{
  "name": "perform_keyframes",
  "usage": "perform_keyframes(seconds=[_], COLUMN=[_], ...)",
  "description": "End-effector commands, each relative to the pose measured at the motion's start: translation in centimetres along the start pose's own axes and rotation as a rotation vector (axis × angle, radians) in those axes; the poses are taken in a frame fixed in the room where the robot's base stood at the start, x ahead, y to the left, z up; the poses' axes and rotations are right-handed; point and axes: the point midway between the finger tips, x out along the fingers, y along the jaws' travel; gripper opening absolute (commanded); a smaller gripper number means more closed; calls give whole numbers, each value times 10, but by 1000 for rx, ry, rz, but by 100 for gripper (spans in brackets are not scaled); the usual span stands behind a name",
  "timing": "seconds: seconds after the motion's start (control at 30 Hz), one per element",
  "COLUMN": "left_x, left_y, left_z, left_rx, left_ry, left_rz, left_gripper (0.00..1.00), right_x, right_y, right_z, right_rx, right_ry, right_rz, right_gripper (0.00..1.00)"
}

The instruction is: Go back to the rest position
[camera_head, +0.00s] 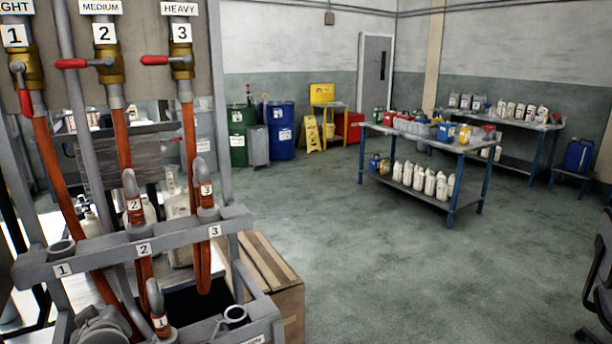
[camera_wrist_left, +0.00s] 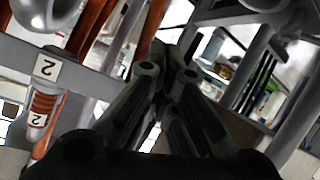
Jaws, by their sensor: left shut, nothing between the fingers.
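My left gripper (camera_wrist_left: 170,52) shows in the left wrist view, shut and empty, with its dark fingers together. It is close to the grey rack, whose "2" label (camera_wrist_left: 47,66) is on the left of that view. In the head view, the grey nozzle rack (camera_head: 100,257) has numbered places. Nozzle 2 (camera_head: 132,206) and nozzle 3 (camera_head: 206,189) stand at their places. Nozzle 1 (camera_head: 158,318) is lower, in front of the rack, and the ring at place 1 (camera_head: 62,247) looks empty. I cannot make out my left gripper in the head view, and my right gripper is not seen.
Valve 1's red handle (camera_head: 25,100) points down; handles 2 (camera_head: 72,64) and 3 (camera_head: 155,60) are level. A wooden crate (camera_head: 278,290) stands right of the rack. A blue-legged table (camera_head: 415,190) with bottles is farther back. The middle floor (camera_head: 400,270) is clear. A chair (camera_head: 598,285) is at right.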

Motion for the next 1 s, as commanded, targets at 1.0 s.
perform_keyframes(seconds=[1.0], left_x=[-198], left_y=[-141], left_z=[359], left_rx=[987], left_ry=[-891], left_rz=[440], left_gripper=[0], right_x=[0], right_y=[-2], right_z=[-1], right_rx=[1], right_ry=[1], right_rz=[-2], right_gripper=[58])
